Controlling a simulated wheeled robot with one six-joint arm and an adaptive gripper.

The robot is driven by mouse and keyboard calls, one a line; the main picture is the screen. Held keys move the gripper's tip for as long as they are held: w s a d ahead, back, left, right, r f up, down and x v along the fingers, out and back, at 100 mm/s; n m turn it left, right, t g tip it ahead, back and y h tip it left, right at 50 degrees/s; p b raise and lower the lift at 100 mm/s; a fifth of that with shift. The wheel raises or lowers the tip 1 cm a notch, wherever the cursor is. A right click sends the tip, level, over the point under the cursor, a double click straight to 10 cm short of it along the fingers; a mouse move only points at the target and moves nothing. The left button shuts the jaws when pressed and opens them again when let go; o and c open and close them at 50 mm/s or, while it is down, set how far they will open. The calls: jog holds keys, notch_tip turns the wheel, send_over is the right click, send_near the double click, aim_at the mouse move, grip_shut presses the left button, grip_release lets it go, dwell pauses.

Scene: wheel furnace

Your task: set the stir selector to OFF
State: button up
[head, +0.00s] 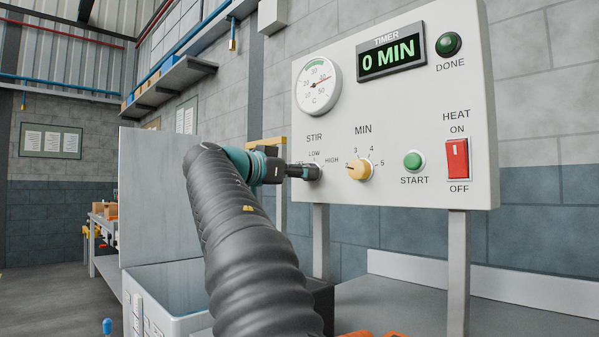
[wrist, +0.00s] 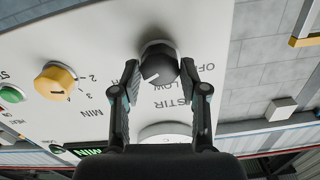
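The stir selector is a round dark knob (wrist: 158,65) with a white pointer line, on the white control panel (head: 430,110). In the wrist view, turned upside down, its pointer aims to the lower left, away from OFF at the right and past LOW towards the HIGH side. The HIGH label shows in the head view. My gripper (wrist: 160,68) has one finger on each side of the knob, very close to it; I cannot tell whether they touch it. In the head view my gripper (head: 312,172) hides most of the knob.
Right of the selector are the yellow MIN knob (head: 360,169), the green START button (head: 414,161) and the red HEAT switch (head: 457,159). Above are a round gauge (head: 318,86) and the timer display (head: 391,54) reading 0 MIN. An open grey box (head: 165,285) stands below left.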

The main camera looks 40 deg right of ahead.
jog(key=shift+c, duration=0.5)
jog(key=shift+n, duration=0.3)
jog(key=n+p, duration=0.4)
jog(key=n, duration=2.1)
jog(key=shift+w+n, duration=0.1)
jog(key=shift+n, duration=0.2)
